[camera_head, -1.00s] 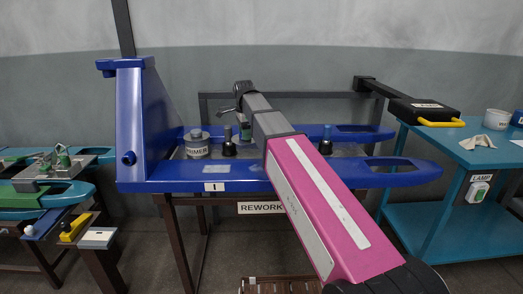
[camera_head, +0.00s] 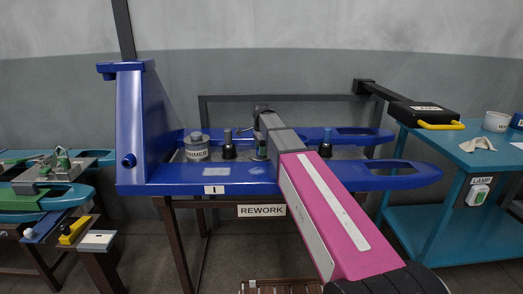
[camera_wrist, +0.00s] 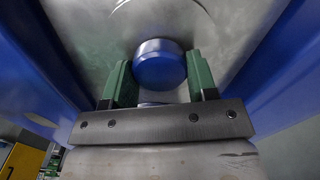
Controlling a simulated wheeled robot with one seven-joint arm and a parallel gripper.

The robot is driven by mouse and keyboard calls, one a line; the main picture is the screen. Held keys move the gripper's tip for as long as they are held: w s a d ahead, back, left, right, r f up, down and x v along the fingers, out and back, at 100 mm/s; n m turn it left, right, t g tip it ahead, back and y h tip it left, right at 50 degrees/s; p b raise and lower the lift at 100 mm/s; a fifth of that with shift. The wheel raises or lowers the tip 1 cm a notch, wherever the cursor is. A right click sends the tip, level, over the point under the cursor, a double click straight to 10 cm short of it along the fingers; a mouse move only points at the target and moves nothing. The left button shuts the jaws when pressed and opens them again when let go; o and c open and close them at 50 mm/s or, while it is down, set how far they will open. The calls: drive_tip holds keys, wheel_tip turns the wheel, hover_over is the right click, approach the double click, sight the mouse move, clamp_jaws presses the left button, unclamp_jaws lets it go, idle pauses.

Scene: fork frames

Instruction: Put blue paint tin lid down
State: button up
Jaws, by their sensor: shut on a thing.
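My gripper (camera_wrist: 160,88) has two green fingers, one on each side of a round blue knob (camera_wrist: 159,64), and is shut on it. I take this knob to be part of the blue paint tin lid; the lid's rim cannot be made out apart from the grey surface around it. In the head view my gripper (camera_head: 261,150) is low over the blue bench (camera_head: 235,187), largely hidden behind my wrist and arm. Whether the lid touches the surface below cannot be told.
A grey PRIMER tin (camera_head: 196,154) and a black piece with a grey knob (camera_head: 229,150) stand left of my gripper. A black piece with a blue knob (camera_head: 326,148) stands to the right. A tall blue upright (camera_head: 130,120) rises at the bench's left end.

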drive_tip(key=shift+f, duration=0.2)
drive_tip(key=o, duration=0.9)
drive_tip(key=shift+f, duration=0.1)
wheel_tip(320, 180, up, 12)
drive_tip(key=shift+r, duration=0.2)
